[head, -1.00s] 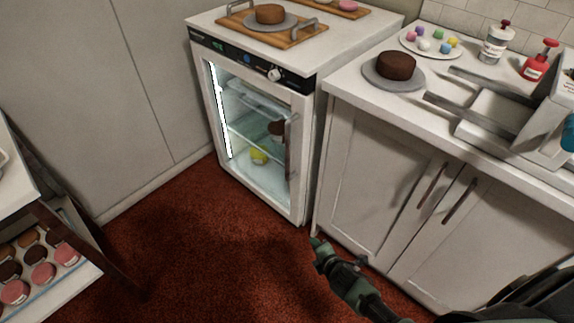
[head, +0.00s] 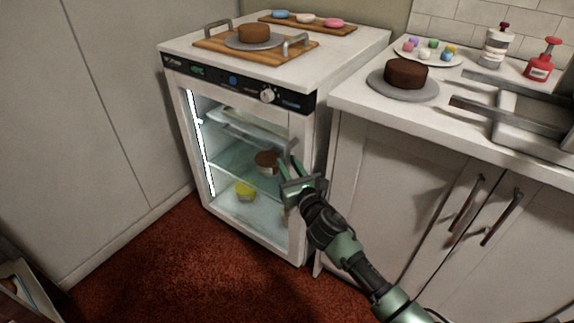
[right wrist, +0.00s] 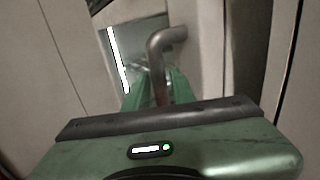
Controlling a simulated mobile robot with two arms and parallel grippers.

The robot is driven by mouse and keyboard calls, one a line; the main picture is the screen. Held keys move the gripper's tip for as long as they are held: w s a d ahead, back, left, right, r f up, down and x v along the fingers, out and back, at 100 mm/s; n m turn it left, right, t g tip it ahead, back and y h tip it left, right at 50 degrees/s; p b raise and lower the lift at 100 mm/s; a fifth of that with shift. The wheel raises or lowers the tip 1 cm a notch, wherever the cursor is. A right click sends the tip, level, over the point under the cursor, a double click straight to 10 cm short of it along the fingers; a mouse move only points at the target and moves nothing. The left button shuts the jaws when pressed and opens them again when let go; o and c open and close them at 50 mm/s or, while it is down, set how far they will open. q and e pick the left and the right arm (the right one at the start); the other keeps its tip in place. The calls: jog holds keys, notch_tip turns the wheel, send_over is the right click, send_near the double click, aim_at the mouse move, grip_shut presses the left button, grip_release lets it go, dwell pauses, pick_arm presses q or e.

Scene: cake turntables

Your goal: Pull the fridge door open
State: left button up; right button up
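The white fridge (head: 351,80) stands against the wall, with its glass-paned door (head: 252,234) closed. The grey bar handle (head: 284,147) is upright on the right side of the door, and my gripper partly hides it. My right gripper (head: 288,166) is at the handle, its green fingers on either side of the bar. In the right wrist view, the handle (right wrist: 160,58) runs down between the two fingers (right wrist: 158,88). They look apart; firm contact with the bar cannot be made out. My left gripper is not in view.
A counter with cabinets (head: 385,165) stands close on the right. Red carpet (head: 190,260) lies clear before the fridge. A dark-framed rack (head: 22,290) shows at lower left.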

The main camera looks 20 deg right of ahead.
jog(key=shift+w, duration=0.45)
grip_shut()
dwell(1.1)
